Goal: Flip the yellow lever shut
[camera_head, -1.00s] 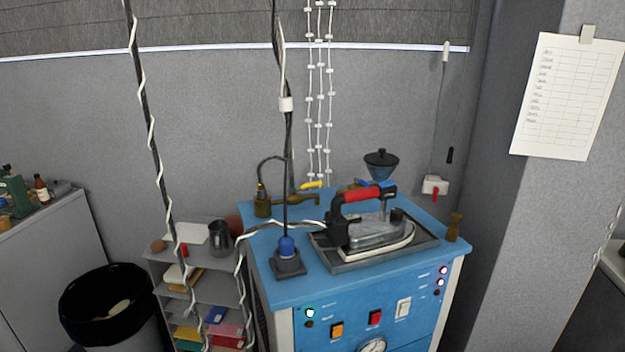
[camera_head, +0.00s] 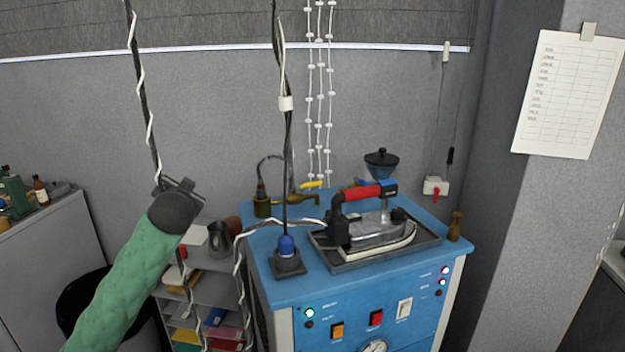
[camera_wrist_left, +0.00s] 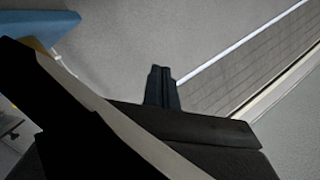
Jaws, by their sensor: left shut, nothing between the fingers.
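The yellow lever (camera_head: 312,185) is small and sits on top of a brass valve (camera_head: 296,199) at the back left of the blue machine top. In the head view my left gripper (camera_head: 180,186) is at the end of a green-sleeved arm, left of the machine and well apart from the lever. In the left wrist view its fingers (camera_wrist_left: 160,88) are together with nothing between them. The lever is not clearly seen in the wrist view. My right gripper is not in view.
An iron with a red handle (camera_head: 357,193) rests on a tray on the blue machine (camera_head: 300,288). A hanging cable (camera_head: 287,140) passes close in front of the valve. Another cable (camera_head: 143,95) hangs near my left gripper. A shelf (camera_head: 207,277) stands left of the machine.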

